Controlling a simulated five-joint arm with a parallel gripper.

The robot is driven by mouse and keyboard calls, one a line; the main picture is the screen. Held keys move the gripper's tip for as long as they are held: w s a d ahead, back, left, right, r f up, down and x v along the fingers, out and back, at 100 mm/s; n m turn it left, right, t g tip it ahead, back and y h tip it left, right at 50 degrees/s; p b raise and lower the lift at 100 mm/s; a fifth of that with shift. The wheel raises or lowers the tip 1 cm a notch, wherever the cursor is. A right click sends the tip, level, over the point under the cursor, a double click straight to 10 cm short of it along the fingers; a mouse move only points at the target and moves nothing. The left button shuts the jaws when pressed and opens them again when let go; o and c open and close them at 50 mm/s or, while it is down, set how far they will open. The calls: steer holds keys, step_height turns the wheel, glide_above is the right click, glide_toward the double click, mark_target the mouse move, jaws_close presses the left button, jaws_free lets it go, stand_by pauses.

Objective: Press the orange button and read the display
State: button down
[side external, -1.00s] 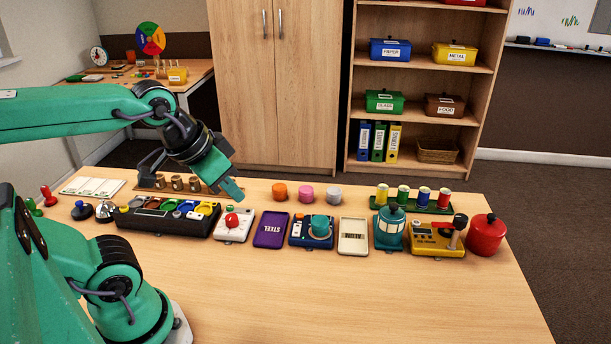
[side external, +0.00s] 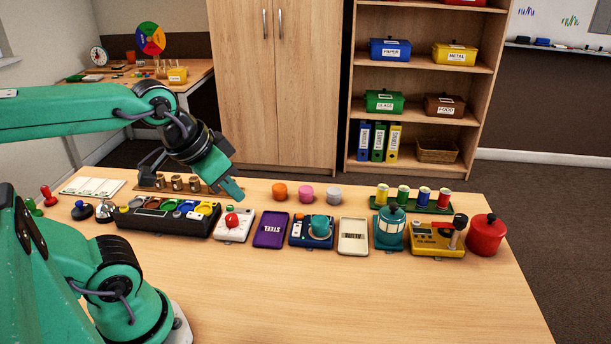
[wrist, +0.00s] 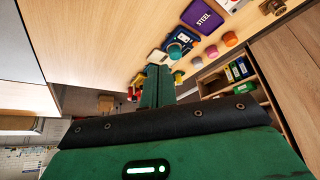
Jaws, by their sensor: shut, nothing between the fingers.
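A round orange button-like piece (side external: 280,192) stands on the table behind the purple STEEL case; it also shows in the wrist view (wrist: 212,51). A pink one (side external: 305,194) and a grey one (side external: 333,196) stand to its right.
The purple STEEL case (side external: 270,230) lies in front of the orange piece. A white box with a red knob (side external: 232,222) stands below my gripper in the picture. A blue device (side external: 311,231), teal lantern (side external: 389,233) and yellow device (side external: 432,241) line the right. The front table is clear.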

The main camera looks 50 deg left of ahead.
steer(key=shift+w, duration=0.1)
steer(key=m+g+h, duration=0.2)
steer(key=m+g, duration=0.3)
steer(key=g, duration=0.8)
glide_above(301, 214)
step_height(301, 214, down, 11)
steer(key=shift+w+f, duration=0.15)
steer(key=shift+f, duration=0.05)
steer(key=shift+f, duration=0.1)
stand_by(0.3)
steer(key=shift+f, duration=4.3)
